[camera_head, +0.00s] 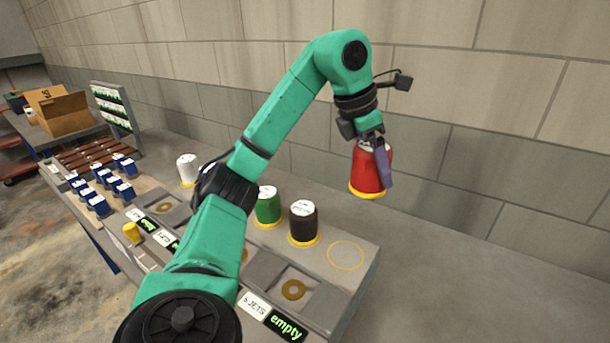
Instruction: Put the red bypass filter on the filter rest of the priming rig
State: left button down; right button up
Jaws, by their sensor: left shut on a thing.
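The red bypass filter (366,172) has a yellow rim at its lower end and hangs in the air at the right, in front of the block wall. My left gripper (381,150) is shut on it, with a purple-grey finger along its right side. The filter looks roughly upright, slightly tilted. Below it, the bench has an empty yellow ring mark (346,255), with clear space between ring and filter. I cannot tell which part is the filter rest of the priming rig. My right gripper is not in view.
A black filter (303,222), a green filter (268,206) and a white filter (188,170) stand on the bench. An "empty" display (286,326) and a recessed grey block (292,289) are in front. Several blue parts and a cardboard box (66,110) are at left.

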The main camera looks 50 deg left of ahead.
aim_at(358, 166)
pick_arm(q)
jog(key=shift+s+a+f, duration=0.2)
jog(key=shift+s+a, duration=0.75)
jog(key=shift+s, duration=0.3)
notch_tip(358, 166, down, 18)
jog(key=b, duration=0.4)
jog(key=shift+d+f, duration=0.15)
jog(key=shift+s+f, duration=0.1)
jog(key=shift+f, duration=0.4)
grip_release()
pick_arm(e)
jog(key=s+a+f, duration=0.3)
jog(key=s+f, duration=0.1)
